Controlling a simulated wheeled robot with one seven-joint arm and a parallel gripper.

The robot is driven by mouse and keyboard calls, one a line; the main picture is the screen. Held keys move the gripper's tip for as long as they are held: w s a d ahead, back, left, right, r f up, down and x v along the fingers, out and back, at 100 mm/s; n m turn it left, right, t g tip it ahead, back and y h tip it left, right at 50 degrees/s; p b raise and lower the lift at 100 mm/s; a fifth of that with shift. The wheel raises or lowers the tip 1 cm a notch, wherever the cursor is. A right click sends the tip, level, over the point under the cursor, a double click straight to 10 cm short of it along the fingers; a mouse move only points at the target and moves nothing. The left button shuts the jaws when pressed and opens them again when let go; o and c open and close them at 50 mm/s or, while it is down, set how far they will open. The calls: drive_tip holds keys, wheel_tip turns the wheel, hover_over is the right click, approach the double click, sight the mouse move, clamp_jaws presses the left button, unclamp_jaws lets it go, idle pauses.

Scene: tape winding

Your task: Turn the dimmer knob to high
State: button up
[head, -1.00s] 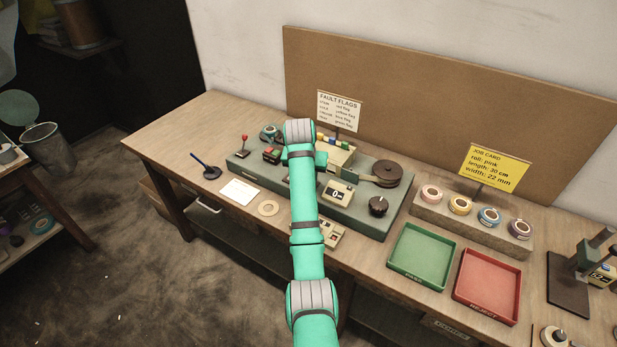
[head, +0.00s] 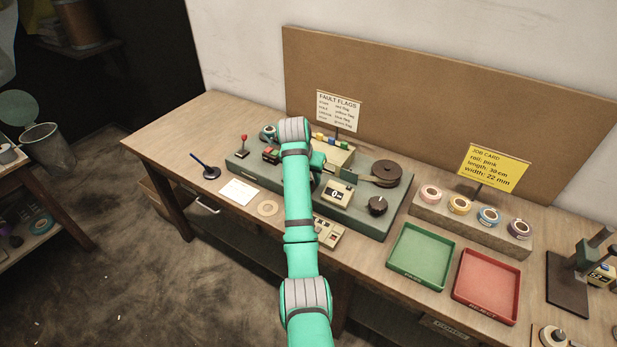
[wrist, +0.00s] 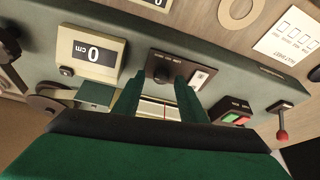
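A small dark round knob (wrist: 160,72) sits on a black panel (wrist: 178,66) in the upside-down wrist view, with a pale switch (wrist: 200,78) beside it. It looks like the dimmer knob, but the panel's lettering is too small to read and its setting cannot be told. My gripper (wrist: 158,88) is open, its two green fingers apart, with the knob just beyond and between the fingertips. I cannot tell whether they touch it. In the head view my arm hides this panel and most of my gripper.
The panel is on a grey-green machine (head: 355,218) with a counter display (head: 338,194) reading 0, a large black knob (head: 377,205) and a dark reel (head: 381,173). A red-tipped lever (wrist: 282,132) stands near. Green (head: 394,268) and red (head: 461,295) trays lie to the right.

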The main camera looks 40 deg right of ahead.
drive_tip(key=shift+w+a, duration=0.1)
drive_tip(key=shift+r, duration=0.35)
drive_tip(key=v, duration=1)
drive_tip(key=shift+a, duration=0.1)
idle(0.4)
